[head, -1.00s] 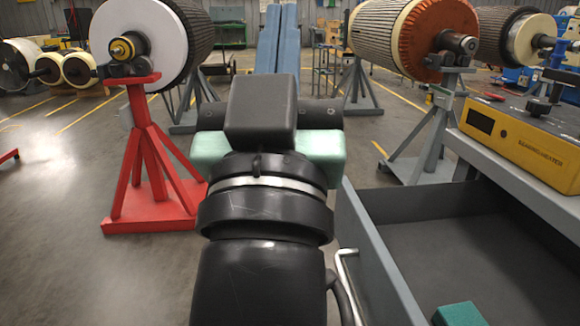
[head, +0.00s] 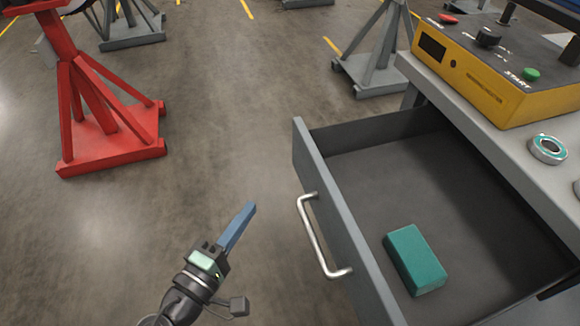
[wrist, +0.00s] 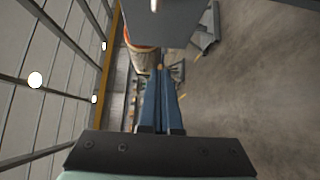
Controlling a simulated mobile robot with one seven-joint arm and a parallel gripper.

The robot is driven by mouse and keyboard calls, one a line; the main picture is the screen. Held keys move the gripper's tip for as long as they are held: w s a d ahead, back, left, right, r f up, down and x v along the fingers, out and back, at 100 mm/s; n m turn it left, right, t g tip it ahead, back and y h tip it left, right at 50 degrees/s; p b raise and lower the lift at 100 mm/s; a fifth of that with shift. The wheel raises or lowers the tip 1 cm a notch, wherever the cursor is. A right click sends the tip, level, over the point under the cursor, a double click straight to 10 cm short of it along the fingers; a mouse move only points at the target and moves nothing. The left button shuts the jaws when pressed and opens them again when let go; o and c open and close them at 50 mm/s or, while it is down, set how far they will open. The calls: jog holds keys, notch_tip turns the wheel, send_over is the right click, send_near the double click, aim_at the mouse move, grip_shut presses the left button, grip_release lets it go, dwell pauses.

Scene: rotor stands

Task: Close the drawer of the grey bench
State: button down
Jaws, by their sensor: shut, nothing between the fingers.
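The grey bench (head: 420,80) stands at the right in the head view. Its drawer (head: 345,230) is pulled well out, and its inside shows. A silver bar handle (head: 314,240) is on the drawer's front panel. A teal block (head: 415,258) lies inside the drawer. My gripper (head: 250,207), with blue fingers, is in front of the drawer, to the left of the handle and apart from it. The fingers are together and empty. In the wrist view the fingers (wrist: 160,72) point toward a grey panel at the top edge, which looks like the drawer front.
A yellow device (head: 490,75) with buttons and a ring-shaped bearing (head: 548,149) sit on the bench top. A red stand (head: 110,135) is at the left, and a grey stand (head: 375,70) is behind the drawer. The floor between the red stand and the drawer is clear.

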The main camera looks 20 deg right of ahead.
aim_at(300, 161)
jog(key=x, duration=0.4)
jog(key=s+d+x, duration=0.1)
jog(key=x, duration=0.2)
jog(key=b+x, duration=0.1)
jog(key=x, duration=0.3)
jog(key=shift+d, duration=1)
